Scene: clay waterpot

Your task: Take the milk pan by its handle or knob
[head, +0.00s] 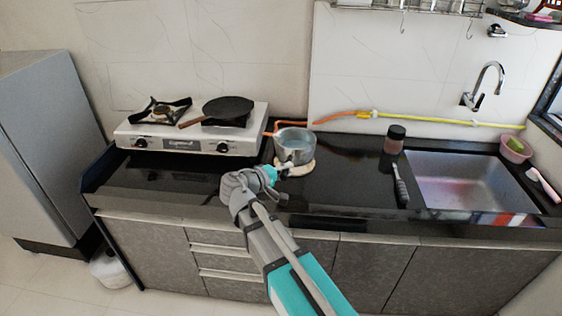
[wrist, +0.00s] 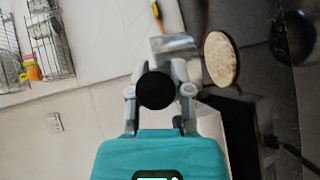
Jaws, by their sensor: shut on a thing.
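The milk pan (head: 294,152) is a small silvery pot, upright on the counter side right of the stove. A round pale wooden board (head: 306,169) shows under it; I cannot tell if they touch. My gripper (head: 283,172) is at the pan's near side. In the wrist view, a round black handle end (wrist: 155,90) sits between the fingers of my gripper (wrist: 158,92), which is shut on it. Part of the metal pan (wrist: 174,44) shows beyond the fingers, with the wooden board (wrist: 221,58) beside it.
A white two-burner stove (head: 190,140) with a dark frying pan (head: 229,107) stands at left. An orange hose (head: 335,118) runs behind. Dark counter is clear right of the pan.

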